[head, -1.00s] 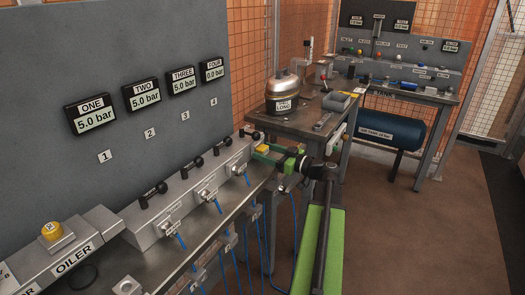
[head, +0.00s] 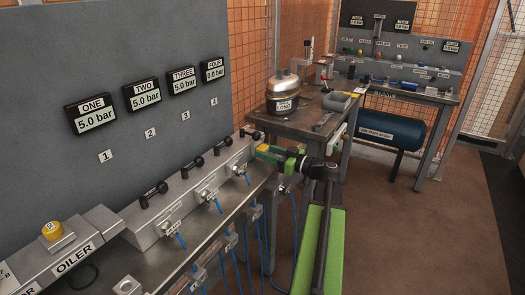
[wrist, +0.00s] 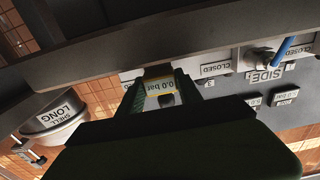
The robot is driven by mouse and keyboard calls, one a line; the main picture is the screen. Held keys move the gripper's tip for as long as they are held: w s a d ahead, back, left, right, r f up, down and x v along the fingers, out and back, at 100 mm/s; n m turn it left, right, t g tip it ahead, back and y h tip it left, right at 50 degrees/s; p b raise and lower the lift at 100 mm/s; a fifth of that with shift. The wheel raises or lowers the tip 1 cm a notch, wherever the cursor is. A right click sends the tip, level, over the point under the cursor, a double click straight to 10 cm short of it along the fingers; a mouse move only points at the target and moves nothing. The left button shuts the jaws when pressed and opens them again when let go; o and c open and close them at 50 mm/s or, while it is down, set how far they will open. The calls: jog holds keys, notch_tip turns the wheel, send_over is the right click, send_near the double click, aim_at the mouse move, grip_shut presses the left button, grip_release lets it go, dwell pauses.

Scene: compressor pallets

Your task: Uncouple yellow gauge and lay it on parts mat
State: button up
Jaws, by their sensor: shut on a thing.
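My gripper (head: 268,152), with green fingers, is at the far right end of the grey valve manifold (head: 165,213). It is shut on the yellow gauge (head: 262,148), of which only a small yellow patch shows in the head view. In the wrist view the gauge (wrist: 159,87) sits between the fingers (wrist: 157,98), with a yellow rim and a face reading 0.0 bar. I cannot tell whether the gauge is still joined to the manifold. I cannot make out the parts mat with certainty.
A bench (head: 305,123) behind my gripper carries a silver tank (head: 283,90) labelled SHELL LONG and a grey tray (head: 336,101). Blue hoses (head: 218,206) hang from the manifold. A yellow-topped part (head: 52,231) stands by the OILER label. Open floor lies at the right.

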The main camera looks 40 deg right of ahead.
grip_shut()
jog(key=shift+s, duration=0.15)
jog(key=shift+v, duration=2.9)
